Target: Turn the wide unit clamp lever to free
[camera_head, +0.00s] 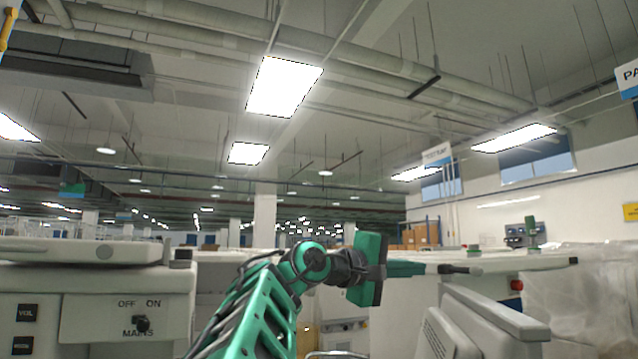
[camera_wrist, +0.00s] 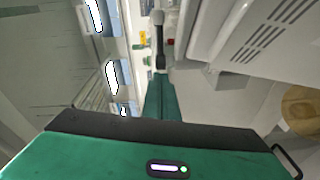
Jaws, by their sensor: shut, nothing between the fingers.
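My gripper (camera_head: 422,268) reaches rightward in the head view, its green fingers shut with nothing between them. In the wrist view the shut fingers (camera_wrist: 161,78) run away from the green and black gripper body. A dark lever-like piece (camera_head: 459,269) lies just beyond the fingertips, along the edge of a pale top. In the wrist view a slim grey and black rod with a rounded end (camera_wrist: 158,32) lies in line with the fingers. I cannot tell whether the fingertips touch it. No free marking is readable, and the lever's setting cannot be told.
A pale unit (camera_head: 75,290) with a MAINS switch (camera_head: 141,323) stands at left. A pale top (camera_head: 525,262) spans the right, above a vented white panel (camera_head: 440,335). Plastic-wrapped goods (camera_head: 590,300) stand at far right. The space above the units is open.

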